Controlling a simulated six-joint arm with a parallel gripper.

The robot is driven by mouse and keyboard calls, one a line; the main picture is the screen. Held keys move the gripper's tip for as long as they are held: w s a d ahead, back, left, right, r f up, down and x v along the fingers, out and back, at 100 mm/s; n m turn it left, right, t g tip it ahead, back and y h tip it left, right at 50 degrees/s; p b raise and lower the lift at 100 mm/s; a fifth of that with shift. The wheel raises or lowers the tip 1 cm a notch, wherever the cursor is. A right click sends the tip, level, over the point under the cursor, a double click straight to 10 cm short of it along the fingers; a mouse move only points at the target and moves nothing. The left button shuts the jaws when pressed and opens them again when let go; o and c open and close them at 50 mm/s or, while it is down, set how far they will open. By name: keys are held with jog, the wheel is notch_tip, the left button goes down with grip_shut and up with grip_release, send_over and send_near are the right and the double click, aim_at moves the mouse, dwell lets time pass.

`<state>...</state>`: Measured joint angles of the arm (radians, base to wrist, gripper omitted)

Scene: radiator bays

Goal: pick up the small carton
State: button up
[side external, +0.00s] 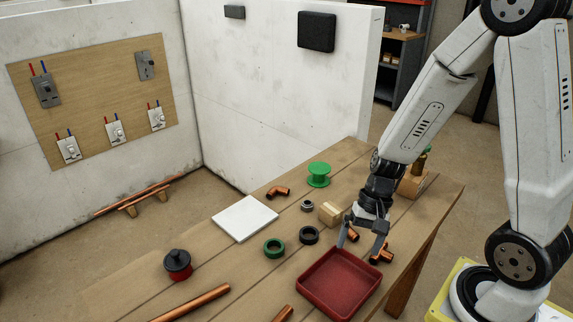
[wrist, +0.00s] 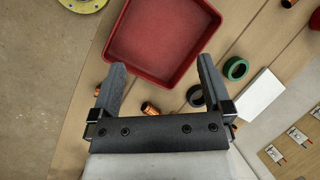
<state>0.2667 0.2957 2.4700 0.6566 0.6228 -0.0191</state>
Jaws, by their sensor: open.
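The small carton (side external: 329,213) is a tan box on the wooden bench, left of my gripper and behind the red tray in the side view. I cannot make it out in the wrist view, where my gripper's body covers part of the bench. My gripper (side external: 359,248) points down over the bench, right of the carton and near the tray's back edge. In the wrist view my gripper (wrist: 160,64) has its fingers wide apart, with nothing held between them.
A red tray (side external: 339,309) stands close in front of my gripper. Copper fittings (side external: 381,254) lie beside it. A black ring (side external: 309,235), a green ring (side external: 273,248) and a grey ring (side external: 307,205) lie left of the carton. A green spool (side external: 318,175) and white tile (side external: 245,218) stand farther off.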

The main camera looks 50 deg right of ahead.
jog(key=f+m+y, duration=0.1)
jog(key=m+y, duration=0.1)
jog(key=m, duration=0.1)
jog(key=m+t+h, duration=0.3)
jog(key=m+t, duration=1.1)
jog(key=m, duration=0.7)
send_near(333, 210)
jog(key=shift+w, duration=0.65)
jog(key=shift+w+a+f+g, duration=0.15)
jog(key=shift+w+f, duration=0.1)
jog(key=shift+w, duration=0.35)
jog(key=shift+w+a+f+g, duration=0.15)
jog(key=shift+w+f, duration=0.1)
jog(key=shift+w, duration=0.3)
jog(key=shift+w+n, duration=0.1)
jog(key=shift+n, duration=0.2)
jog(key=shift+x, duration=2.5)
